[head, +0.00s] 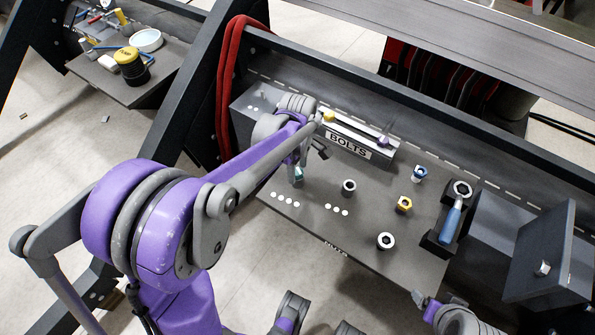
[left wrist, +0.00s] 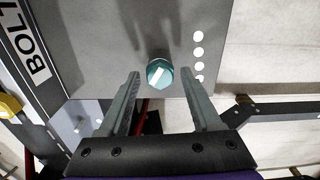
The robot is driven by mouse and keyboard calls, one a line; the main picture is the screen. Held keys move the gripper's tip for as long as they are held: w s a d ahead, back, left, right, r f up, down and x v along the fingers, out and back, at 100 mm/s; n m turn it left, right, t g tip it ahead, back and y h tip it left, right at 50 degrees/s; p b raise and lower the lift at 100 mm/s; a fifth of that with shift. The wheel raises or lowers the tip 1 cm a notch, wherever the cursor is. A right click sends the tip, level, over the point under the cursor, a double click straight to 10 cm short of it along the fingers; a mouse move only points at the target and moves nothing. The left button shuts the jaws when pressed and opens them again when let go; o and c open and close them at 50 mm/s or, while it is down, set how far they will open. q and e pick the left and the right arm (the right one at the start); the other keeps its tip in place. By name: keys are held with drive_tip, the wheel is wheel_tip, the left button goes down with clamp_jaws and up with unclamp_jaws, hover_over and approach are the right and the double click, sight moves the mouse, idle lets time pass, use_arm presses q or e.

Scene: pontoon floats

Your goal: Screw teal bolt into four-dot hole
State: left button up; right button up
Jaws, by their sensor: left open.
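The teal bolt (head: 298,174) stands on the grey plate (head: 315,232), partly hidden by my left gripper (head: 308,160). In the left wrist view the teal bolt (left wrist: 160,74) has a white stripe across its head. It lies between the tips of my open left fingers, with a gap on each side. The row of four white dots (left wrist: 199,56) is beside it; the dots also show in the head view (head: 285,199). The hole under the bolt is hidden, and I cannot tell how deep the bolt sits. My right gripper (head: 427,301) is at the lower right, only partly seen.
A rack labelled BOLTS (head: 349,144) holds a yellow bolt (head: 328,117) and a purple bolt (head: 383,140). A blue-handled wrench (head: 451,222) lies at right.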

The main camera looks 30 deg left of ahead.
use_arm(q)
drive_tip(key=n, duration=1.1)
clamp_jaws()
drive_tip(key=m, duration=0.8)
drive_tip(key=shift+m, duration=0.3)
drive_tip(key=m, duration=0.3)
drive_tip(key=shift+m, duration=0.3)
